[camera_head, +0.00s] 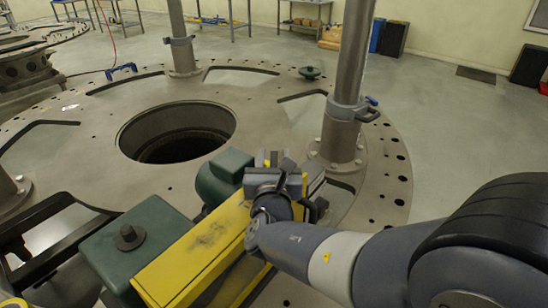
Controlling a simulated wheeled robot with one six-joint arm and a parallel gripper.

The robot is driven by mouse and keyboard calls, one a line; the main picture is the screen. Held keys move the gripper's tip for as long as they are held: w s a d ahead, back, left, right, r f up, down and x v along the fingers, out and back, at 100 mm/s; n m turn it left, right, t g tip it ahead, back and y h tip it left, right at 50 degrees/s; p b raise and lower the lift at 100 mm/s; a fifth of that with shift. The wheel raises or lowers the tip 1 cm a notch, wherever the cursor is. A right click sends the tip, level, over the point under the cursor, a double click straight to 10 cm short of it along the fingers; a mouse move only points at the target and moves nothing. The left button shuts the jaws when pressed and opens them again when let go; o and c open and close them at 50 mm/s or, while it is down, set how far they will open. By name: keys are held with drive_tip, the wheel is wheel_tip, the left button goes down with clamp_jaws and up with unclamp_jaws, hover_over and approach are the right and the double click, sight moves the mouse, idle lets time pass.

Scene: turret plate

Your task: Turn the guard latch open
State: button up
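A long yellow guard or housing (205,245), with a dark scuffed patch on its top, runs from the bottom middle toward the centre. My arm reaches in from the lower right. My gripper (272,160) is over the far end of the yellow housing and points away from the camera. I cannot make out a guard latch for certain; it may be hidden behind my gripper and wrist. The fingertips are small and partly covered, so I cannot tell whether they are apart or touch anything.
A green box (138,240) with a dark knob sits left of the housing, and a green rounded motor (222,176) beyond it. The round turret plate (90,150) has a large open hole. A steel post (345,95) stands close behind my gripper.

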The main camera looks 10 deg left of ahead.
drive_tip(key=shift+c, duration=0.4)
clamp_jaws()
drive_tip(key=shift+m+h, duration=0.3)
drive_tip(key=shift+h, duration=0.1)
drive_tip(key=m+h, duration=0.2)
drive_tip(key=h, duration=0.1)
drive_tip(key=shift+a+h+p, duration=0.1)
drive_tip(key=shift+h+p, duration=0.3)
drive_tip(key=shift+m+g+h+p, duration=0.4)
drive_tip(key=shift+m+h+p, duration=0.25)
drive_tip(key=shift+m+h, duration=1.85)
drive_tip(key=shift+h, duration=0.7)
